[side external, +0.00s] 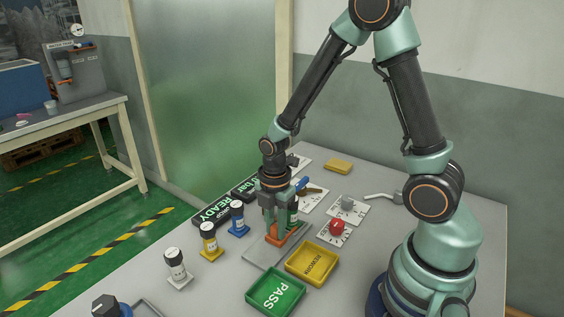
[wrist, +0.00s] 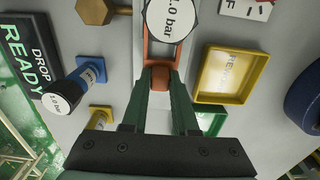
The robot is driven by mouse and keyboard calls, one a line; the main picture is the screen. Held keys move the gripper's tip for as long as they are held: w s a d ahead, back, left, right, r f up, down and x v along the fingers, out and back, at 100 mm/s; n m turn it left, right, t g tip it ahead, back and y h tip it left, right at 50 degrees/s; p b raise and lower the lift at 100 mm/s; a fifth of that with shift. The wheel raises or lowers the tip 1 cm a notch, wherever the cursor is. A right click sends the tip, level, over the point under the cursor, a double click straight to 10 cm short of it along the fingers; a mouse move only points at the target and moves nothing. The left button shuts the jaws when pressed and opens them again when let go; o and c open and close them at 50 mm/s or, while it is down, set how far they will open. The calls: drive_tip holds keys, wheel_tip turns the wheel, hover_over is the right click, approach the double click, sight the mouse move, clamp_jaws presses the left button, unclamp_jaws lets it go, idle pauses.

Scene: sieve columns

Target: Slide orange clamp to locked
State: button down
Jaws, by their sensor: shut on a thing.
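The orange clamp (side external: 277,238) sits low on a grey plate (side external: 256,250) in the side view. In the wrist view its orange block (wrist: 159,76) lies between my fingertips, with an orange frame extending beyond it. My gripper (side external: 276,224) points straight down over the clamp and is shut on it; its dark green fingers (wrist: 160,92) also show in the wrist view. A large gauge-like cap marked "2.0 bar" (wrist: 170,15) stands just beyond the clamp. My fingers hide part of the clamp, and its lock marking cannot be made out.
A yellow tray (side external: 312,262) and a green PASS tray (side external: 276,291) stand close in front. Blue (side external: 237,219), yellow (side external: 210,242) and white (side external: 177,269) based columns stand to the left. A red knob (side external: 337,227) is to the right.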

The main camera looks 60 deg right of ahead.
drive_tip(key=shift+d, duration=1)
drive_tip(key=c, duration=0.8)
unclamp_jaws()
drive_tip(key=shift+o, duration=0.2)
drive_tip(key=shift+r, duration=0.1)
drive_tip(key=shift+r, duration=2.9)
drive_tip(key=s+a+r+m+t, duration=0.1)
drive_tip(key=s+r+m+t, duration=0.1)
drive_tip(key=r+m, duration=0.6)
drive_tip(key=s+a+r+m+t, duration=0.2)
drive_tip(key=r+m+t, duration=0.1)
drive_tip(key=r+m, duration=0.5)
drive_tip(key=shift+s+m+t, duration=0.25)
drive_tip(key=shift+m+t, duration=0.05)
drive_tip(key=shift+m, duration=0.7)
